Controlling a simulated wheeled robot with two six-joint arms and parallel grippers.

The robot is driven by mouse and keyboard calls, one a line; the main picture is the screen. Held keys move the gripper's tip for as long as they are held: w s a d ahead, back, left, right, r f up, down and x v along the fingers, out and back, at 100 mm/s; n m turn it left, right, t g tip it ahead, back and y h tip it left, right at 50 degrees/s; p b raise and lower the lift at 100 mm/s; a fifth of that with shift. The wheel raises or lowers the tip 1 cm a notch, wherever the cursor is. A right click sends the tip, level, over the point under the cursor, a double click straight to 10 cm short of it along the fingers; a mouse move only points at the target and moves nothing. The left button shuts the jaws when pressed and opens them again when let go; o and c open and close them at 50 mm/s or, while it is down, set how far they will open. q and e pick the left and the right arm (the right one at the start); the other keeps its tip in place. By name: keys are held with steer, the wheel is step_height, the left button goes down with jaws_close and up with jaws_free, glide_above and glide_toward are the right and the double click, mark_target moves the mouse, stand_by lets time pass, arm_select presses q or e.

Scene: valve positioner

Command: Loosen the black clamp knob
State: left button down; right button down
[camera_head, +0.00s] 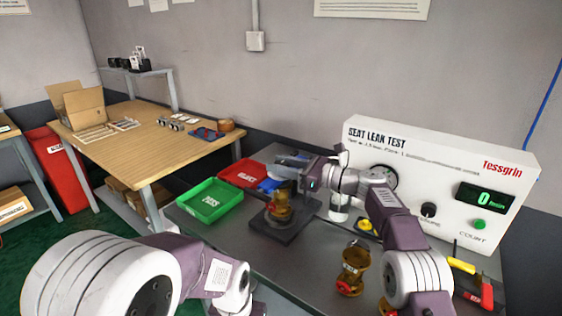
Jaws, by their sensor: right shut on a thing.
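A brass valve (279,207) sits upright in a dark clamp fixture (290,235) on the grey bench. My right gripper (287,168) reaches in from the right, just above the valve at the top of the fixture. It is shut on the black clamp knob, which the gripper hides almost wholly. I cannot make out how far the knob is turned. My left arm fills the lower left of the view, and its gripper fingers do not show.
A green tray (209,200) and a red tray (243,172) lie left of the fixture. The white seat leak tester (440,182) stands at the back right. A second brass valve (352,270) stands on the bench near my right arm. A wooden table (160,150) stands behind.

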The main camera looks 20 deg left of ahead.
steer(key=c, duration=0.9)
jaws_free()
steer(key=d, duration=0.3)
steer(key=s+d, duration=0.1)
steer(key=d, duration=0.4)
steer(key=shift+s+d+b, duration=0.35)
steer(key=shift+d+b, duration=0.05)
